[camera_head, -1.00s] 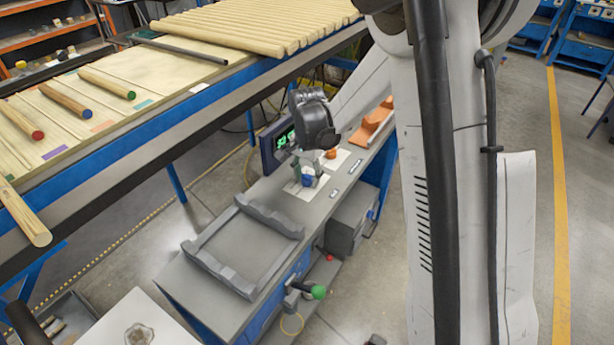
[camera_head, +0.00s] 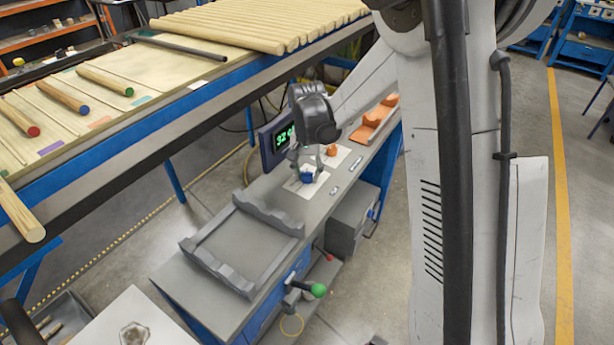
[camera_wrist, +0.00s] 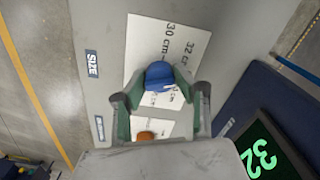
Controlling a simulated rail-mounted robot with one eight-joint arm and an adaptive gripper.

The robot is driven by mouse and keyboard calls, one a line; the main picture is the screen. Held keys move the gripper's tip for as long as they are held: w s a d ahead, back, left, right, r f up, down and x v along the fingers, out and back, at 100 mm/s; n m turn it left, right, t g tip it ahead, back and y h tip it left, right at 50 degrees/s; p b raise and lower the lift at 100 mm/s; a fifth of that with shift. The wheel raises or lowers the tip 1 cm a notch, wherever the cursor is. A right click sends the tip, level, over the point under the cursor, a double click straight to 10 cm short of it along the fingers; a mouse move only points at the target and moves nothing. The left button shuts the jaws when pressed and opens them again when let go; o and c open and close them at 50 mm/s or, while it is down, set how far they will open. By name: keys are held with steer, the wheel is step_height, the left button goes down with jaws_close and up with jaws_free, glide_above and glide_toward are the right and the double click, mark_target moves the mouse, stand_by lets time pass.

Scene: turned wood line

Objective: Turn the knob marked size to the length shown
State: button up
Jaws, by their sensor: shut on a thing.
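The blue size knob (camera_wrist: 160,75) sits on a white dial plate (camera_wrist: 146,38) printed with "30 cm", "32 cm" and another, partly hidden length. The label "SIZE" (camera_wrist: 92,63) is beside the plate. My gripper (camera_wrist: 162,90) is shut on the blue knob, its green-padded fingers on either side. A small white mark shows on the knob, but I cannot tell which length it points to. The dark display (camera_wrist: 262,157) shows a green "32", turned in the wrist view. In the head view my gripper (camera_head: 307,170) is at the blue knob (camera_head: 308,178), beside the display (camera_head: 276,142).
An orange knob (camera_wrist: 146,135) on its own plate is close to my gripper. A grey cradle (camera_head: 243,245) and a green-tipped lever (camera_head: 318,290) are at the bench's nearer end. The long table (camera_head: 120,130) with wooden rods runs along the left.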

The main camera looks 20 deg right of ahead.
mark_target(307, 172)
steer(key=shift+n+b, duration=0.7)
steer(key=shift+n, duration=1.5)
steer(key=o, duration=1.1)
steer(key=shift+r, duration=0.15)
step_height(307, 172, up, 12)
steer(key=shift+f, duration=0.1)
